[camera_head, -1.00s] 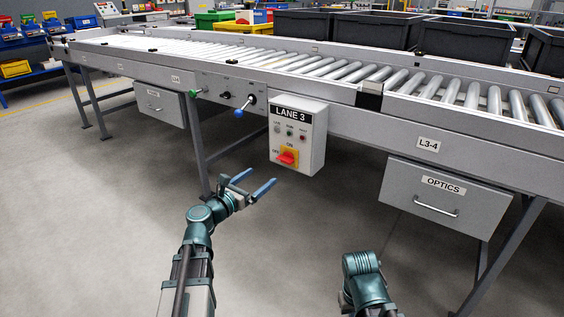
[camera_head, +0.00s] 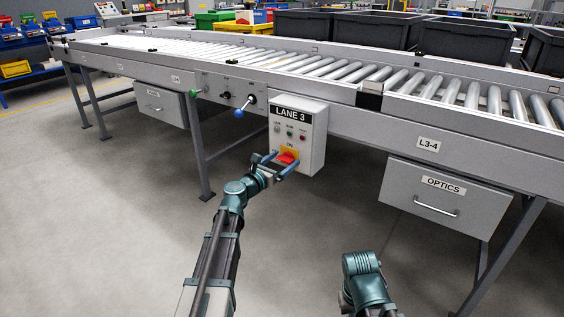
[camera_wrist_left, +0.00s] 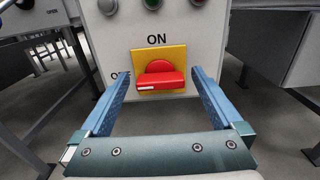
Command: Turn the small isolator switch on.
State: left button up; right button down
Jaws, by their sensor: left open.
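The isolator switch is a red handle (camera_wrist_left: 160,79) on a yellow plate (camera_wrist_left: 172,53), low on the front of the grey LANE 3 box (camera_head: 312,135). In the left wrist view "ON" is printed above the plate, and a partly hidden label is at its left. The red handle lies about level, its white-marked end at the left. My left gripper (camera_head: 282,164) is open, with one blue finger on each side of the handle and a gap on both sides. It also shows in the left wrist view (camera_wrist_left: 160,82). My right gripper is not in view; only part of the right arm shows.
The box hangs on the side of a roller conveyor (camera_head: 340,70). A blue-knobbed lever (camera_head: 239,113) and a green knob (camera_head: 194,93) are left of it. An OPTICS drawer (camera_head: 445,195) is at the right. A conveyor leg (camera_head: 198,150) stands left of my gripper. The floor in front is clear.

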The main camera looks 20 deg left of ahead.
pick_arm(q)
jog(key=c, duration=1.3)
jog(key=shift+m, duration=0.3)
jog(key=m, duration=0.4)
jog(key=shift+d, duration=0.1)
jog(key=m, duration=0.4)
jog(key=shift+s+m, duration=0.1)
jog(key=shift+m, duration=0.2)
jog(key=m, duration=0.4)
jog(key=shift+d+f, duration=0.1)
jog(key=shift+f, duration=0.05)
jog(key=m, duration=0.4)
jog(key=shift+f+m, duration=0.1)
jog(key=shift+m, duration=0.4)
